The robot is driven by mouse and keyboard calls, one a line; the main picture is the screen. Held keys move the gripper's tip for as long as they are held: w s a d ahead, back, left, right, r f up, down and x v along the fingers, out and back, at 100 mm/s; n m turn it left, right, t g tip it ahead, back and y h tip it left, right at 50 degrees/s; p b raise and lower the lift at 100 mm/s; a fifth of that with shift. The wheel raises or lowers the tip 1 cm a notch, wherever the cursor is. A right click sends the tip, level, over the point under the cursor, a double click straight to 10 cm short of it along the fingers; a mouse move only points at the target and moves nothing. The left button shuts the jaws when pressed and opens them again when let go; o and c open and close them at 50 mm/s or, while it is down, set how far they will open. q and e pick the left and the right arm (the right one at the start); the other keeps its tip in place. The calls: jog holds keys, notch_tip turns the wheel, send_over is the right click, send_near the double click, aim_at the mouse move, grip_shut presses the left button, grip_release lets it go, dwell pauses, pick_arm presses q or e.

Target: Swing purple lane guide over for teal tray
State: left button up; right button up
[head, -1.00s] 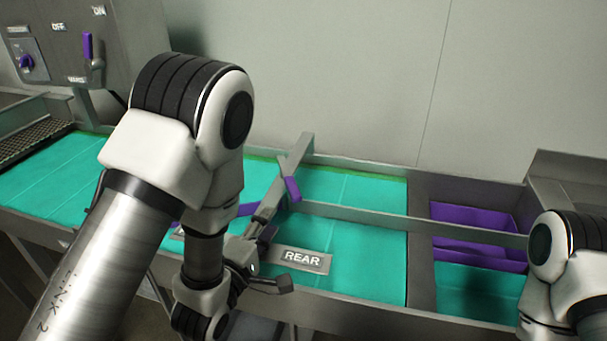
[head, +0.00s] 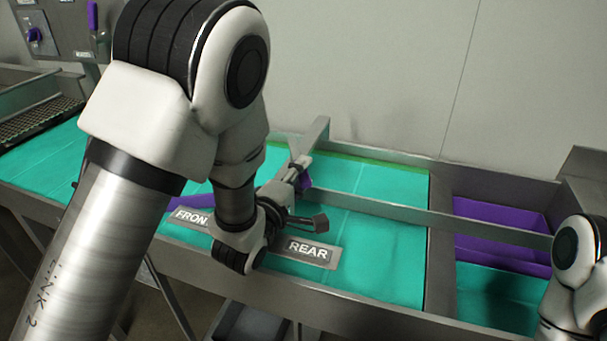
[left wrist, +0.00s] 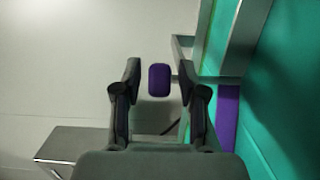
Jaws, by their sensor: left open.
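The purple lane guide shows as a purple bar (head: 186,203) over the teal belt, partly hidden by my left arm. A purple grip (head: 304,183), apparently the guide's handle, is beside my left gripper (head: 301,190). In the left wrist view the purple grip (left wrist: 159,80) appears between the two open fingers, with gaps on both sides; whether it is within their depth I cannot tell. A purple strip (left wrist: 228,115) shows there to the right. I cannot pick out a teal tray against the teal surfaces. My right gripper is out of view; only part of its arm shows.
FRONT (head: 191,217) and REAR (head: 308,251) plates sit along the near edge. A metal rail (head: 400,211) runs right across the belt. A control panel (head: 60,30) stands back left.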

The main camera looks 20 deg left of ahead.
pick_arm(q)
jog(key=shift+w+r, duration=0.1)
jog(key=shift+w, duration=0.15)
grip_shut()
